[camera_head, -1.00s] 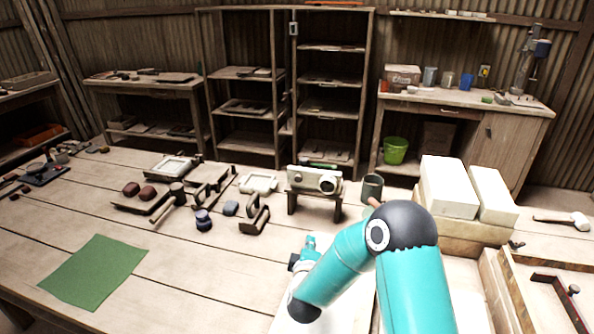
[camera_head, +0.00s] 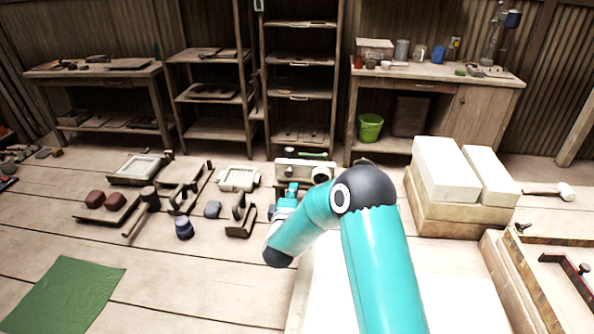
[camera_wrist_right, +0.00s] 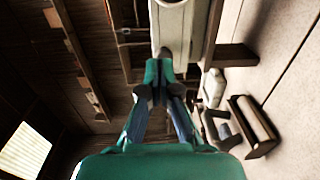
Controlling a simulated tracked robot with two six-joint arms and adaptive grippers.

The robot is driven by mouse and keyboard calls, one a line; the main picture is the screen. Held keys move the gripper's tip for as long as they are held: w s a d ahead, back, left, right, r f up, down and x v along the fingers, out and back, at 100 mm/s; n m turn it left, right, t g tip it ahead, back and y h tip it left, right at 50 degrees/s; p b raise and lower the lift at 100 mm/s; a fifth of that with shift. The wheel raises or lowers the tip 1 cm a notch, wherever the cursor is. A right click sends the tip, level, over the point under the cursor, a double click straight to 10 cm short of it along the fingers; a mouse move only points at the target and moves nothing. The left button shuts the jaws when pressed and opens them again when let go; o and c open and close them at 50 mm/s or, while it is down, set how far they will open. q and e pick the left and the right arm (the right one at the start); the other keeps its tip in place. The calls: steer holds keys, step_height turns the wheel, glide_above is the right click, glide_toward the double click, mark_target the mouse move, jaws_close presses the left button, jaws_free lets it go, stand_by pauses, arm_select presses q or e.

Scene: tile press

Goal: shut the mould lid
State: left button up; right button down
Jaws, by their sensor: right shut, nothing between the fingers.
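A pale box-like piece (camera_head: 290,169), which I take to be the mould, stands on a dark wooden stand in the middle of the table. My right gripper (camera_head: 292,188) is in front of it and hides much of its lower part. In the right wrist view my right gripper (camera_wrist_right: 160,82) is shut and empty, with its tips close to the pale piece (camera_wrist_right: 173,32). I cannot tell whether they touch. Which part is the lid, and how far open it is, I cannot tell. My left gripper is not in view.
A pale frame (camera_head: 238,180), dark brackets (camera_head: 240,218), a mallet (camera_head: 140,212) and a small dark jar (camera_head: 184,228) lie to the left. Large white blocks (camera_head: 445,172) stand to the right. A green cloth (camera_head: 65,295) lies at the front left.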

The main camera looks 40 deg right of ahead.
mark_target(299, 168)
steer(key=p+x, duration=0.2)
steer(key=x, duration=0.7)
